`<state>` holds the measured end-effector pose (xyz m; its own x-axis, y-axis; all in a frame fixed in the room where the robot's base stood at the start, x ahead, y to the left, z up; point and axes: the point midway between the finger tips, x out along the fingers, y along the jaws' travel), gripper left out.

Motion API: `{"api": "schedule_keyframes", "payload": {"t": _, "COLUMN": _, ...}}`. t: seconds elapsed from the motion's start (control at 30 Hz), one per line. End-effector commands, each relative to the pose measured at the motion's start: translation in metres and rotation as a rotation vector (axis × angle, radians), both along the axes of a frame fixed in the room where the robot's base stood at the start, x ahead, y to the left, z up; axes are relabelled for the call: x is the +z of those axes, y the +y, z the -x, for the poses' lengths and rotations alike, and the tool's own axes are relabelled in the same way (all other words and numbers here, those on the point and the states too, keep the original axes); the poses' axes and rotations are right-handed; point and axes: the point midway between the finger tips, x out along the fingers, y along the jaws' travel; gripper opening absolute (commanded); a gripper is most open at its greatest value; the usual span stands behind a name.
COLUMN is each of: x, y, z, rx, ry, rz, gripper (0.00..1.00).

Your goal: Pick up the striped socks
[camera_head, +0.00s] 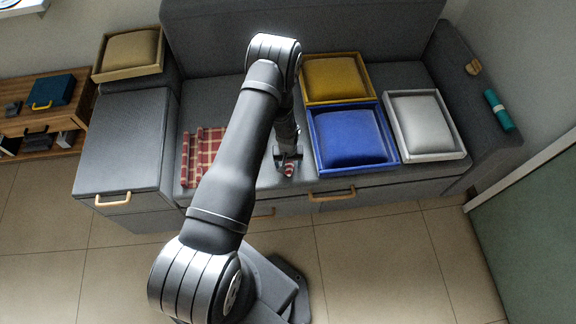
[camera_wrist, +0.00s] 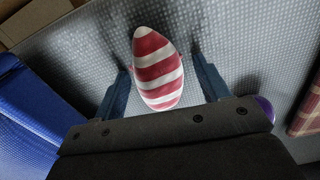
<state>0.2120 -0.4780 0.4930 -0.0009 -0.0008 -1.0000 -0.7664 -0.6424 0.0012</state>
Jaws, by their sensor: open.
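The striped socks (camera_wrist: 158,68) are a rolled, oval bundle with red and white bands. In the wrist view they lie on the grey woven seat (camera_wrist: 230,30), between the two fingers of my gripper (camera_wrist: 160,85). The gripper is open, with a gap showing on each side of the socks. In the head view the socks (camera_head: 289,170) show as a small red and white patch at the front of the seat, partly hidden by my gripper (camera_head: 287,155) just above them.
A blue cushion in a blue tray (camera_head: 318,160) stands close to the right of the socks. A red checked cloth (camera_head: 190,160) lies to the left, partly behind my arm. A purple rounded thing (camera_wrist: 265,106) shows beside my gripper. Yellow (camera_head: 307,97) and white (camera_head: 461,154) trays stand farther off.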

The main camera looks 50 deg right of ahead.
Motion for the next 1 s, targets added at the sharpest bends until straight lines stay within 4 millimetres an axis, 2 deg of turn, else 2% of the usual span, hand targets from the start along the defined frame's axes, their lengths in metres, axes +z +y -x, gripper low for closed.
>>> {"api": "schedule_keyframes", "payload": {"t": 0.17, "x": 0.0, "y": 0.0, "z": 0.0, "rx": 0.0, "ry": -0.001, "rz": 0.001, "gripper": 0.69}}
{"api": "schedule_keyframes", "payload": {"t": 0.4, "x": 0.0, "y": 0.0, "z": 0.0, "rx": 0.0, "ry": 0.0, "rz": 0.0, "gripper": 0.23}}
{"api": "schedule_keyframes", "payload": {"t": 0.43, "x": 0.0, "y": 0.0, "z": 0.0, "rx": 0.0, "ry": 0.0, "rz": 0.0, "gripper": 0.2}}
{"api": "schedule_keyframes", "payload": {"t": 0.77, "x": 0.003, "y": 0.0, "z": 0.0, "rx": 0.0, "ry": -0.001, "rz": 0.001, "gripper": 0.2}}
{"api": "schedule_keyframes", "payload": {"t": 1.0, "x": 0.022, "y": -0.001, "z": 0.0, "rx": 0.0, "ry": -0.001, "rz": 0.002, "gripper": 0.2}}
